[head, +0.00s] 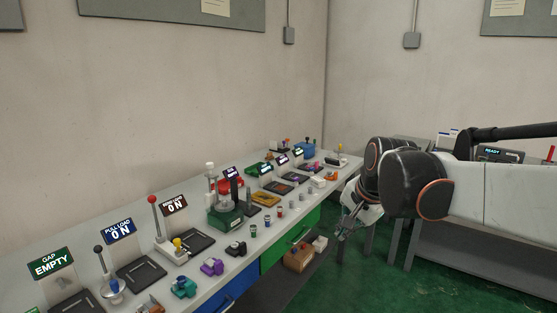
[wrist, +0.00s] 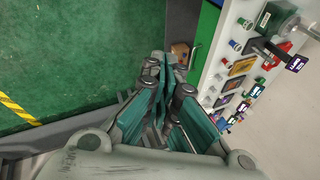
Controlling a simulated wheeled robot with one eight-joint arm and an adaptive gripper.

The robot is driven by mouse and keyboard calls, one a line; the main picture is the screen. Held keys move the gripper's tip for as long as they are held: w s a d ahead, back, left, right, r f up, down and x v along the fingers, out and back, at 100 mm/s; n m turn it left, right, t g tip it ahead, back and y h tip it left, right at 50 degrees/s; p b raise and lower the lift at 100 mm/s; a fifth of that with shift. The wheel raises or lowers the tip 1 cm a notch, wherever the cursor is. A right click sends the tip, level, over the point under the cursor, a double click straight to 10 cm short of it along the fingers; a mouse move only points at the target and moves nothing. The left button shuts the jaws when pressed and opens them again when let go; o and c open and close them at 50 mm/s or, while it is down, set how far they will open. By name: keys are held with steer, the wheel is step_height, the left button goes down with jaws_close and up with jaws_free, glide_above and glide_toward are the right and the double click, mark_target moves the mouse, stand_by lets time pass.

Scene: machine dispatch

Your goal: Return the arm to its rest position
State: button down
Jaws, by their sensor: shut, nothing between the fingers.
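My gripper (head: 343,232) hangs off the front edge of the long workbench (head: 228,271) in the head view, over the floor side and clear of the bench. In the wrist view my gripper (wrist: 160,68) is shut and empty, its teal fingers close together. My arm reaches in from the right of the head view, with its dark joint bent above the gripper.
The bench holds signs, levers and a green press (head: 226,215). A brown box (head: 299,257) sits on a low shelf near my gripper. A second grey table (head: 455,239) stands at right behind my arm. Green floor (wrist: 60,70) is open left of the gripper in the wrist view.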

steer(key=s+d+f+n, duration=0.1)
steer(key=s+f+n, duration=0.1)
steer(key=s, duration=0.5)
steer(key=s+d+f+n+t+h, duration=0.1)
steer(key=s+n, duration=0.3)
steer(key=s, duration=0.4)
steer(key=s+d+f+n+t, duration=0.1)
steer(key=s+f+n, duration=0.2)
steer(key=s, duration=0.5)
steer(key=shift+d+f+n, duration=0.15)
steer(key=shift+d+n, duration=0.2)
steer(key=shift+n, duration=0.25)
